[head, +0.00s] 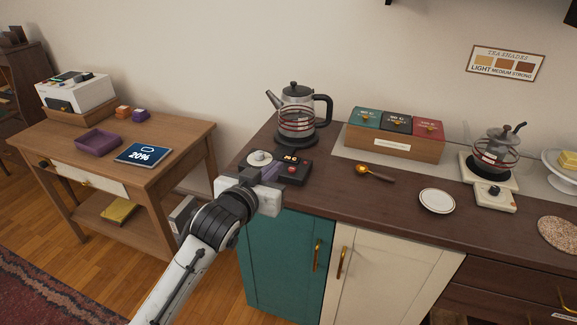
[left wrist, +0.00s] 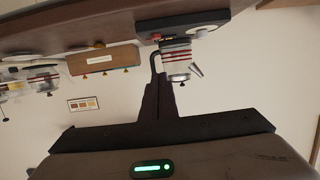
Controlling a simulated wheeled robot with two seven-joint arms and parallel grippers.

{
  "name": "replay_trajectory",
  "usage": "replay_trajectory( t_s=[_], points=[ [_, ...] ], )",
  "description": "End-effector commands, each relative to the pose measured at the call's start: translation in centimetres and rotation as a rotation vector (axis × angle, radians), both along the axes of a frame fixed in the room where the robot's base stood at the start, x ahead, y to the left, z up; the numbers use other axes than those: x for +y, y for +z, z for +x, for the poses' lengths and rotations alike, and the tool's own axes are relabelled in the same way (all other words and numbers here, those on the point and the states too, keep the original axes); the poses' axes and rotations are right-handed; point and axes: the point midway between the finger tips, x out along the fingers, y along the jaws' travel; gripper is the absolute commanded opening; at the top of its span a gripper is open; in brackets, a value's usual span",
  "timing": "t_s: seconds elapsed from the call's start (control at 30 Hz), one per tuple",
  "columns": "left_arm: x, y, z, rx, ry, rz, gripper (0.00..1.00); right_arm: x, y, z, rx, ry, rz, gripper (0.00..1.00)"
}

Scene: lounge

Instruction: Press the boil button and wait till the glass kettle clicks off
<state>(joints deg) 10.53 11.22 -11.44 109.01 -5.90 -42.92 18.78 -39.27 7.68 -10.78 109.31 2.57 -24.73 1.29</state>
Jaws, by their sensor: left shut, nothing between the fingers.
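A glass kettle (head: 297,122) with dark lid, spout and handle stands upright on a round dark base at the back of the counter. It also shows, upside down, in the left wrist view (left wrist: 178,66). In front of it lies a dark control box (head: 294,171) with a small lit orange display and a red mark. The shut fingers also show in the left wrist view (left wrist: 158,92). My right gripper is out of view.
A wooden tea box (head: 392,143), a spoon (head: 375,173), a white saucer (head: 437,201) and a second kettle (head: 494,152) on a cream base (head: 494,197) stand to the right. A side table (head: 168,145) is left.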

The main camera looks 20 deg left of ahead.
Motion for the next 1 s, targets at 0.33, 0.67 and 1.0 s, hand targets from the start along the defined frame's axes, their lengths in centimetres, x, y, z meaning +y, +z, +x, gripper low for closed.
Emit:
replay_trajectory(
  t_s=[0.33,0.67,1.0],
  points=[
    [-0.1,-0.5,2.4,-0.001,0.0,0.001,0.0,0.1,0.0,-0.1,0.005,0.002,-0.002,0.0],
    [-0.3,-2.0,8.2,0.001,0.0,0.001,0.0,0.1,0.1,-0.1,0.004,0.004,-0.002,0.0],
    [-0.4,-5.7,9.7,0.002,-0.001,0.001,0.0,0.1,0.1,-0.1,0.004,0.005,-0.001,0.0]
  ],
)
